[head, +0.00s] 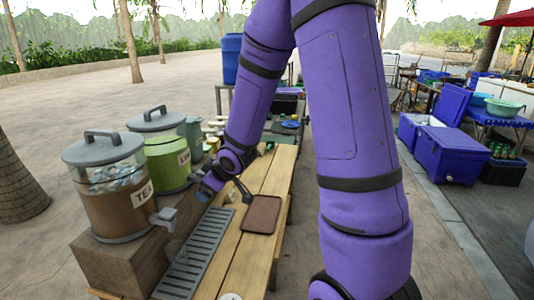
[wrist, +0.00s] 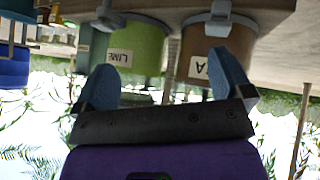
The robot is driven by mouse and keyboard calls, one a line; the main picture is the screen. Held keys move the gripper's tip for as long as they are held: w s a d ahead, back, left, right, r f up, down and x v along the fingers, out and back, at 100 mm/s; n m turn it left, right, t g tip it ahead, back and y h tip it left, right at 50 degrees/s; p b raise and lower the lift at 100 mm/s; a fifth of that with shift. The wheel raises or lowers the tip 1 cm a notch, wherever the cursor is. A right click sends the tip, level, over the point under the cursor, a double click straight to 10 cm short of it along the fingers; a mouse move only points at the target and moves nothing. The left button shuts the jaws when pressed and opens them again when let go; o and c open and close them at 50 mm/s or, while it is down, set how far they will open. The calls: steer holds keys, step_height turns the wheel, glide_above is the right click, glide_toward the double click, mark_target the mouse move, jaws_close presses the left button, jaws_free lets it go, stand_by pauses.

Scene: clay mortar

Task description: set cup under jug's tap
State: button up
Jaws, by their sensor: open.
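The tea jug (head: 112,190) has a clear upper part, a grey lid and a grey tap (head: 163,218) facing the bench. The green lime jug (head: 168,160) stands behind it, also with a tap. Both show upside down in the wrist view, the lime jug (wrist: 140,45) left of the tea jug (wrist: 220,45).
A brown board (head: 262,214) lies on the wooden bench right of the drip tray. A small pale round item (head: 230,296) is at the bottom edge. Cups and jars (head: 213,135) crowd the bench's far end. Blue coolers (head: 446,153) stand well to the right.

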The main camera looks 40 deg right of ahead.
steer(key=s+r+m+h, duration=0.2)
steer(key=s+r, duration=0.3)
steer(key=r, duration=0.3)
steer(key=s+a+r+m+g, duration=0.1)
steer(key=s+r, duration=0.3)
steer(key=s, duration=0.4)
steer(key=s+a+r+m+g, duration=0.1)
steer(key=s+r, duration=0.3)
steer(key=s, duration=0.4)
steer(key=s+a+r+m+g+y, duration=0.1)
steer(key=s+a+r+m, duration=0.1)
steer(key=s+r, duration=0.2)
steer(key=s, duration=0.3)
steer(key=shift+s+a+r, duration=0.3)
steer(key=shift+s+r, duration=0.05)
steer(key=shift+s, duration=0.05)
